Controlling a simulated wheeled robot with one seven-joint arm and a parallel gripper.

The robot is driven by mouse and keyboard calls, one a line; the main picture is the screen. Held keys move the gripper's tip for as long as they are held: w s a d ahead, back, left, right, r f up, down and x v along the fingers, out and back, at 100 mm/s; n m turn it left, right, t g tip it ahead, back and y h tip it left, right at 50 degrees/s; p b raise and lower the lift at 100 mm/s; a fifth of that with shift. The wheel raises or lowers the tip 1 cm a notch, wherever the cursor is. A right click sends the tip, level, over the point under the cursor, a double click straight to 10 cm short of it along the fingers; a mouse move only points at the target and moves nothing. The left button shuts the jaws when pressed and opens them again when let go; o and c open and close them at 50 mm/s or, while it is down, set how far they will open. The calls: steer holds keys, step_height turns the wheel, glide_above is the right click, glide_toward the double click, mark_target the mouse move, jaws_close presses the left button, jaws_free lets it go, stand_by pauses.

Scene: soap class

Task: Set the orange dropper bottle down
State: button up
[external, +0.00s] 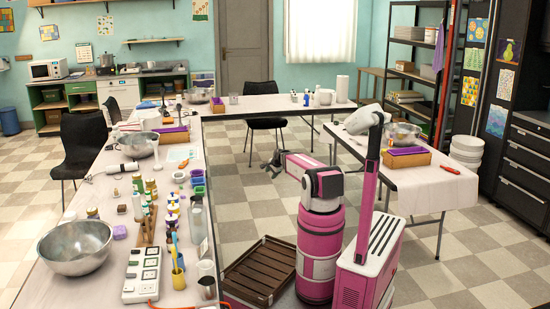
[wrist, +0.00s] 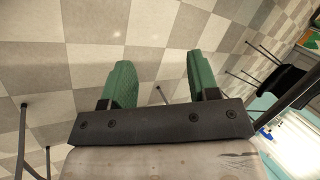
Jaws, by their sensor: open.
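My gripper (wrist: 158,72) is open in the wrist view, its two green fingers apart with nothing between them. In the external view my gripper (external: 271,162) is small and dark, held out over the open floor between the tables, clear of every tabletop. I cannot single out the orange dropper bottle in either view. Many small bottles (external: 150,190) crowd the long left table (external: 95,291), too small to tell apart by type.
A steel bowl (external: 75,247) and a white power strip (external: 142,274) are on the left table. Another table (external: 430,185) is at right, a black chair (external: 262,95) at the back. The middle floor is free.

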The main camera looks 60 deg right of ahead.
steer(key=a+f+n+g+y, duration=0.1)
steer(key=a+n, duration=0.6)
steer(key=a, duration=0.9)
steer(key=w+a+f+n+g, duration=0.1)
steer(key=a+f+n+g, duration=0.2)
steer(key=a, duration=1.4)
step_height(320, 180, down, 3)
steer(key=n, duration=0.5)
steer(key=shift+w+r+y, duration=0.15)
steer(key=shift+r+y, duration=0.05)
steer(key=shift+y, duration=0.2)
steer(key=shift+o, duration=0.4)
steer(key=s+a+n, duration=0.2)
steer(key=a+n, duration=0.1)
steer(key=a, duration=0.2)
steer(key=s+a+f+n+g, duration=0.1)
steer(key=a+n, duration=0.1)
steer(key=a, duration=0.2)
steer(key=shift+s+a+f+n+g, duration=0.3)
steer(key=shift+s+a+n, duration=0.05)
steer(key=shift+a+n, duration=0.05)
